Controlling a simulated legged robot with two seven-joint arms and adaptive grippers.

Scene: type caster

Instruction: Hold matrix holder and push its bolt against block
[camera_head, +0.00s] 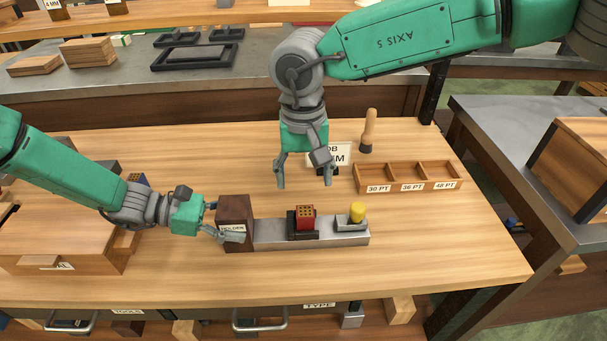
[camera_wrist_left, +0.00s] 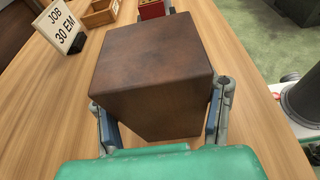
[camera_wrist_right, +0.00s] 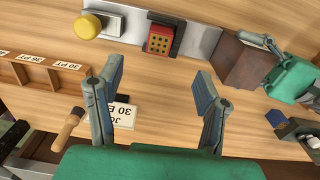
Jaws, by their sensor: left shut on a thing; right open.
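A dark brown block (camera_head: 235,211) with a label that seems to read HOLDER stands at the left end of a grey metal bar (camera_head: 268,232). My left gripper (camera_head: 226,224) is shut on this block; its fingers flank the block (camera_wrist_left: 150,80) in the left wrist view. A red block with holes (camera_head: 306,217) sits in a dark seat on the bar. A yellow knob (camera_head: 357,212) stands in a grey mount at the bar's right end; it also shows in the right wrist view (camera_wrist_right: 88,26). My right gripper (camera_head: 304,182) is open and empty above the table behind the bar.
A three-compartment wooden tray (camera_head: 408,177) labelled 30, 36 and 48 PT stands at back right. A wooden-handled tool (camera_head: 369,130) stands near it. A JOB 30 EM sign (camera_wrist_left: 60,27) stands behind my right gripper. A wooden case (camera_head: 75,235) lies left. The front right table is clear.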

